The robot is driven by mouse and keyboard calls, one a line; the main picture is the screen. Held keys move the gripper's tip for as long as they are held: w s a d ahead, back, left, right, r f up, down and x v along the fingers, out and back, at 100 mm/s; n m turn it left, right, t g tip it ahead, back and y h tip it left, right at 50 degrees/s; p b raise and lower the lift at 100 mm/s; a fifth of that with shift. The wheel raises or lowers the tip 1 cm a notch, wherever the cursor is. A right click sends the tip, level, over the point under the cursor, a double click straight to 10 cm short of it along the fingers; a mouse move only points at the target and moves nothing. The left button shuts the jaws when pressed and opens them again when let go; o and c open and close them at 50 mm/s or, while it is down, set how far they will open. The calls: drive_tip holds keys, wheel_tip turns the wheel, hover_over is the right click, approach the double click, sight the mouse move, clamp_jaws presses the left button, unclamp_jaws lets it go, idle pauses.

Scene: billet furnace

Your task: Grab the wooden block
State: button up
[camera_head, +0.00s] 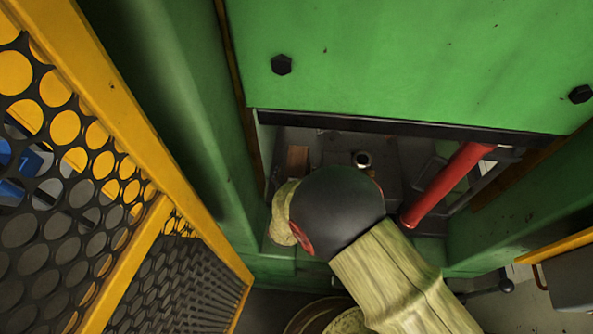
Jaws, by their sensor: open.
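A small brown block, likely the wooden block (297,158), shows inside the dark opening of the green machine, near the opening's left side. Its lower part is cut off from view by my arm, so I cannot tell how far down it reaches. My arm, with pale covers and a dark rounded joint, comes up from the lower right and reaches into the opening. My gripper is hidden from view, so its place relative to the block does not show.
The green machine (400,60) frames the opening above and at both sides. A red cylinder (445,185) slants across the opening's right side. A yellow-framed mesh guard (120,200) stands close on the left.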

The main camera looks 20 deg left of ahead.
drive_tip(key=x, duration=0.2)
drive_tip(key=shift+w+a+f+b, duration=0.1)
drive_tip(key=shift+w+f+b, duration=0.2)
drive_tip(key=shift+b, duration=0.1)
drive_tip(key=shift+r, duration=0.1)
drive_tip(key=c, duration=1.5)
drive_tip(key=shift+r, duration=0.15)
drive_tip(key=shift+c, duration=0.3)
